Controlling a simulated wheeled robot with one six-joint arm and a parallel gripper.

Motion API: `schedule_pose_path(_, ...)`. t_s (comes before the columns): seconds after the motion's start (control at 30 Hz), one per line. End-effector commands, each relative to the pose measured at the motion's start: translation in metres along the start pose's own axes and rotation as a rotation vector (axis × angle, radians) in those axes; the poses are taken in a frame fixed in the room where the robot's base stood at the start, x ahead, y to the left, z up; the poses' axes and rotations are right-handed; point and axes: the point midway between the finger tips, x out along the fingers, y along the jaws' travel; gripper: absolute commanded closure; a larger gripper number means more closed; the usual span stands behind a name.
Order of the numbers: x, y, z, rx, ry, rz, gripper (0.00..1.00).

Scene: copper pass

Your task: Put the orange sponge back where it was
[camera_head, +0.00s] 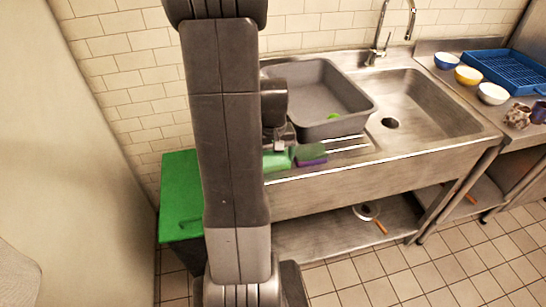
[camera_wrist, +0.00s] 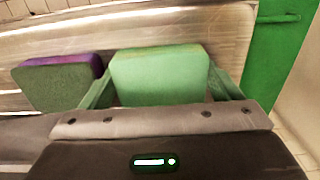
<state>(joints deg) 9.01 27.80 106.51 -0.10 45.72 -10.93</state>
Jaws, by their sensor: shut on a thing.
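A light green sponge (camera_wrist: 160,76) is between the fingers of my gripper (camera_wrist: 160,88) in the wrist view. The gripper is shut on it. In the head view the green sponge (camera_head: 277,161) is at the left end of the steel sink unit, partly hidden by my arm. I cannot tell whether it touches the drainboard. A purple sponge with a dark green face (camera_wrist: 58,84) lies beside it, apart from the gripper; it also shows in the head view (camera_head: 312,162). No orange sponge shows in either view.
A grey basin (camera_head: 325,128) with a small green thing inside stands on the drainboard (camera_head: 345,146) close behind the sponges. A green bin (camera_head: 181,190) stands left of the sink unit. Several bowls and a blue rack (camera_head: 502,68) are at the right. The sink bowl (camera_head: 410,100) is clear.

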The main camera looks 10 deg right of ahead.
Motion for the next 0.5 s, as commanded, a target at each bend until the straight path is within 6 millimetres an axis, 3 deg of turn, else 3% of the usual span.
schedule_pose_path(0.1,0.0012,0.0,0.0001,0.0,0.0,0.0,0.06)
schedule_pose_path(0.5,-0.007,0.0001,-0.0006,0.0,0.002,0.001,0.06)
